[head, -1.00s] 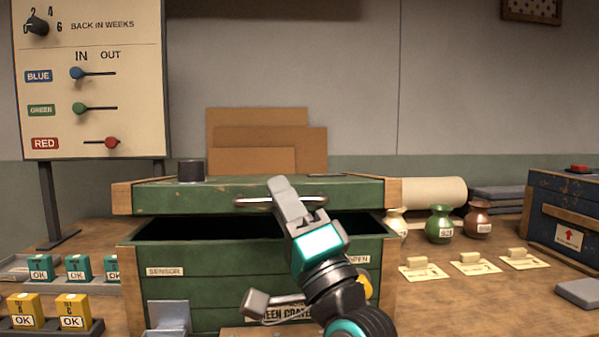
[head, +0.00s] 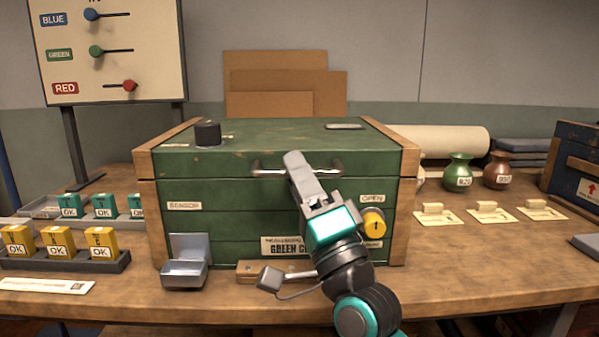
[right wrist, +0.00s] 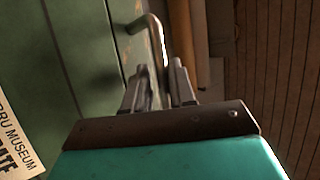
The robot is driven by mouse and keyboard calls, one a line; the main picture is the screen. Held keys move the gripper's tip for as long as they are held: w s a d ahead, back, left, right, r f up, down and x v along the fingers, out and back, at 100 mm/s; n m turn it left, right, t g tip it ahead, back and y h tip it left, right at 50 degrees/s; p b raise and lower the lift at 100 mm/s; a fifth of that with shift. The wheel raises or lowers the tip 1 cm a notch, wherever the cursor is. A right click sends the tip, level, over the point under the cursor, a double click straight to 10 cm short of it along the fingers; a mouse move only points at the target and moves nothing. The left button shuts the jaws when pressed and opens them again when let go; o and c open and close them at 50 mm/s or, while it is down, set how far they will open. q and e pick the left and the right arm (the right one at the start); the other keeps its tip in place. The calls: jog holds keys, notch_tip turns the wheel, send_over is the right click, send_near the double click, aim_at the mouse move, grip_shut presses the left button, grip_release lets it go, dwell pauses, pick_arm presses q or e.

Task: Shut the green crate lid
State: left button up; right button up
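The green crate (head: 230,215) with wooden corner posts stands on the bench in the middle of the head view. Its green lid (head: 270,132) lies level on top, with no dark gap showing beneath its front edge. My right gripper (head: 294,160) is at the metal handle (head: 330,168) on the lid's front. In the right wrist view the handle (right wrist: 155,38) runs down between the close-set fingers of that gripper (right wrist: 160,70), which look shut on it. My left gripper is not in view.
A yellow knob (head: 374,223) under an OPEN label is on the crate's front right. A grey metal holder (head: 186,268) stands before its left side. Yellow OK blocks (head: 58,243) are at left, vases (head: 458,174) and tags (head: 433,215) at right.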

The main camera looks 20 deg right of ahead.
jog(key=shift+o, duration=1.4)
jog(key=shift+f, duration=0.25)
jog(key=shift+r, duration=0.1)
jog(key=v, duration=1.3)
